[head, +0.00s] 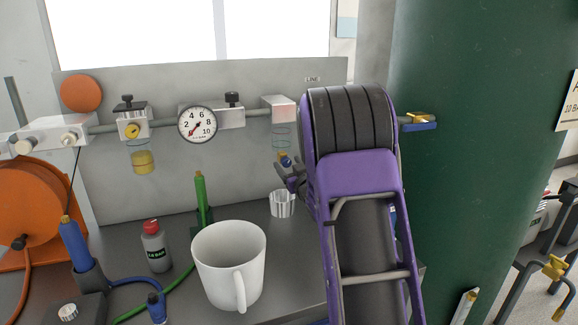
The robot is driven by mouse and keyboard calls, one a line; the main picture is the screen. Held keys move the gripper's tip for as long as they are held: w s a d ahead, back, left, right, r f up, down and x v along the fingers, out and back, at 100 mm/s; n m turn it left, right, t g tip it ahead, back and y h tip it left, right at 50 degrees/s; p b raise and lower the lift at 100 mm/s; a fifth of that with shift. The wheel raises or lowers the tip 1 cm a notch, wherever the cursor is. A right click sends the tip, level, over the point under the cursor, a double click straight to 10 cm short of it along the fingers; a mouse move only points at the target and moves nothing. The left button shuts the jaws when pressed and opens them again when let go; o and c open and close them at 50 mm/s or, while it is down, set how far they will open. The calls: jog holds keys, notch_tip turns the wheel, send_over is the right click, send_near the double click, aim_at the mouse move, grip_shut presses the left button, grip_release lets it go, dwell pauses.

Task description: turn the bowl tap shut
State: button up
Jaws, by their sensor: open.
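A clear bowl (281,138) hangs under a pale block on the air line at centre right. A small brass and blue tap (285,160) shows at its lower end. My gripper (289,173) is open, close below and around the tap. I cannot tell whether the jaws touch it. My purple and dark arm hides much of the gripper and what lies behind it. A small clear ribbed cup (282,204) stands on the bench below the bowl.
A white mug (230,264) stands in front. A red-capped bottle (155,246), green pen-like tool (200,190) and orange reel (35,222) are left. A gauge (197,124) and yellow-filled bowl (142,160) are on the line. A blue-handled valve (420,121) sits beside a green column (475,190).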

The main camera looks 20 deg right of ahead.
jog(key=shift+c, duration=0.2)
grip_shut()
jog(key=shift+n, duration=0.3)
jog(key=shift+a+n, duration=0.1)
jog(key=shift+n, duration=2.6)
jog(key=shift+o, duration=0.2)
grip_release()
